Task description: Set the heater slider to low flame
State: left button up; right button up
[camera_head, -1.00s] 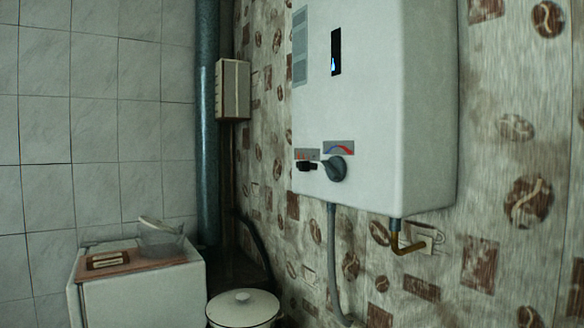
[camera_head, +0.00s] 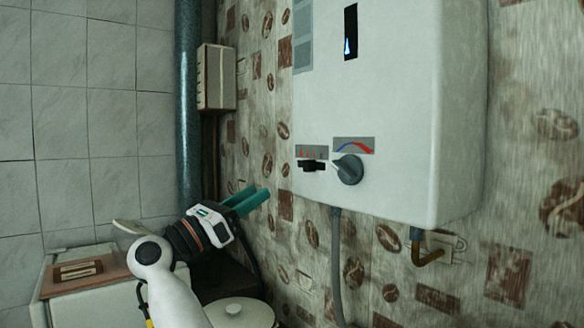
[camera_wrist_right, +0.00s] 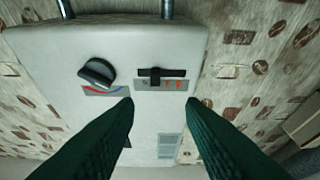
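The heater slider (camera_head: 309,166) is a black handle in a short slot under a grey label with red marks, low on the white heater's front. In the right wrist view, which shows the heater upside down, the slider (camera_wrist_right: 155,77) sits around the middle part of its slot. My right gripper (camera_head: 258,194) is left of and below the slider in the head view, apart from it. Its two teal fingers are apart with nothing between them, and in the wrist view the slider lies beyond the gap between the fingertips (camera_wrist_right: 160,104). My left gripper is not in view.
A grey round knob (camera_head: 348,169) with a blue-red label sits right of the slider. A blue flame shows in the heater's window (camera_head: 350,32). A hose and brass pipe (camera_head: 428,256) hang below. A white lidded pot (camera_head: 240,312) and a white cabinet stand low left.

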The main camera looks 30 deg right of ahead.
aim_at(305, 165)
jog(key=p+x, duration=0.2)
jog(key=x, duration=0.2)
jog(key=p+x, duration=0.2)
jog(key=x, duration=0.2)
jog(key=p+x, duration=0.2)
jog(key=x, duration=0.2)
jog(key=shift+s+d, duration=0.15)
jog(key=shift+s, duration=0.15)
jog(key=shift+m, duration=0.3)
grip_shut()
